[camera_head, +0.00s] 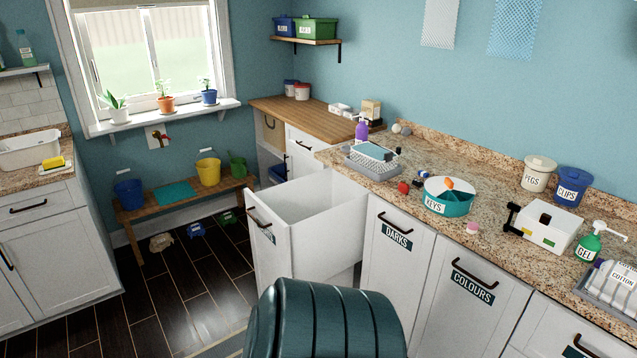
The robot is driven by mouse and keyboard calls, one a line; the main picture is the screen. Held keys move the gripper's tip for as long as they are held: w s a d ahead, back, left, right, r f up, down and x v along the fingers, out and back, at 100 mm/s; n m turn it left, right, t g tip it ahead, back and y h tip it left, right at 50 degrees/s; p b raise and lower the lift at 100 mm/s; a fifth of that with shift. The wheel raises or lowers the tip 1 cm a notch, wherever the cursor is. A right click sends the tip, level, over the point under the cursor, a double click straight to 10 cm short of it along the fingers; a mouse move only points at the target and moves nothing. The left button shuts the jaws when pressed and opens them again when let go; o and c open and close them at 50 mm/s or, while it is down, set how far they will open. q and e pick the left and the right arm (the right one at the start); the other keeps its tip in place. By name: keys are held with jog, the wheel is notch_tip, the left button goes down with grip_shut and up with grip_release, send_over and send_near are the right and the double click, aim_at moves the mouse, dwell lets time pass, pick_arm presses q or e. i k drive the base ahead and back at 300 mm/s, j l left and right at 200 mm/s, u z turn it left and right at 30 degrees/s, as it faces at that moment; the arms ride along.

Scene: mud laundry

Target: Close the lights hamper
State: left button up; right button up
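The lights hamper (321,212) is a white pull-out bin with a panelled front. It stands pulled out to the left of the darks hamper (383,272), and its inside looks empty where I can see it. Its front panel (263,275) has a dark bar handle (259,219) near the top and a dark label (267,231) whose text I cannot read clearly. A dark teal ribbed shape at the bottom of the view covers the lower part near the hamper. Neither of my grippers is in view.
The darks hamper and colours hamper (476,285) are shut under the granite counter (460,185). A low bench (191,193) with buckets stands beneath the window. Dark floor (185,290) is clear to the left of the open hamper. White cabinets (55,250) stand at far left.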

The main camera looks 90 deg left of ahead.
aim_at(312, 227)
jog(key=j+z, duration=0.25)
jog(key=j, duration=0.2)
jog(key=u, duration=0.4)
jog(key=i+l+u, duration=0.1)
jog(key=u, duration=0.35)
jog(key=l+u, duration=0.1)
jog(key=u, duration=0.3)
jog(key=i+l+u, duration=0.1)
jog(key=u, duration=0.35)
jog(key=k+u, duration=0.15)
jog(key=u, duration=0.25)
jog(key=k+u, duration=0.15)
jog(key=u, duration=0.25)
jog(key=k+j+u, duration=0.1)
jog(key=u, duration=0.3)
jog(key=k+j+u, duration=0.15)
jog(key=u, duration=0.25)
